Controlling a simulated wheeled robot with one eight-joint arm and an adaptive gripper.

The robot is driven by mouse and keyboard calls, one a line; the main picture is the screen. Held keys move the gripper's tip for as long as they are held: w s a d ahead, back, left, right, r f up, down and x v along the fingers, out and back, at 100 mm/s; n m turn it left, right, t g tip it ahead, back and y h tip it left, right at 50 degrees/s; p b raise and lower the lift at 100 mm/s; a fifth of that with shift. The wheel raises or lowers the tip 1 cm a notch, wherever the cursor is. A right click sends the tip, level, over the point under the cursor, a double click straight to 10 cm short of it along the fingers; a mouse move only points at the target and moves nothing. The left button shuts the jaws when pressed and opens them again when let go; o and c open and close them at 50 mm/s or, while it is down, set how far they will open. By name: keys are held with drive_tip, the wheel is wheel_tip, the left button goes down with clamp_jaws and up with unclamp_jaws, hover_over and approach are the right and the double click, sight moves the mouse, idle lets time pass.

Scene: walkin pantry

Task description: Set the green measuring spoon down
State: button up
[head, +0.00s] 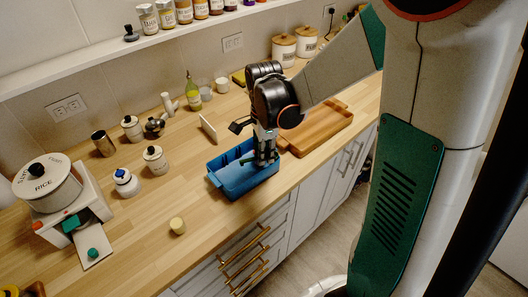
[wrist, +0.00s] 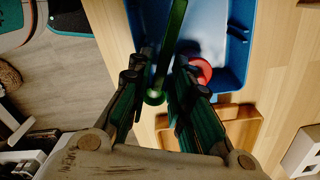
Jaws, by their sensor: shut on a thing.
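The green measuring spoon (wrist: 173,45) shows in the wrist view as a long green handle with a round end between my fingers. My gripper (wrist: 163,68) is shut on it. In the head view my gripper (head: 266,158) points down at the right part of the blue bin (head: 232,190), and a small dark green part of the spoon (head: 246,161) shows beside the fingers. The blue bin (wrist: 241,40) also lies beneath the spoon in the wrist view. I cannot tell whether the spoon touches the bin. The spoon's far end is out of the wrist view.
A red round thing (wrist: 204,72) shows by my right finger, at the bin. A wooden tray (head: 322,128) sits right of the bin. Jars and a rice dispenser (head: 48,186) stand left; the front counter between is mostly clear.

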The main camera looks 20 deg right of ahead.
drive_tip(key=shift+f, duration=0.2)
drive_tip(key=shift+o, duration=0.7)
drive_tip(key=o, duration=0.6)
drive_tip(key=shift+r, duration=0.15)
wheel_tip(320, 180, up, 13)
drive_tip(key=p, duration=0.4)
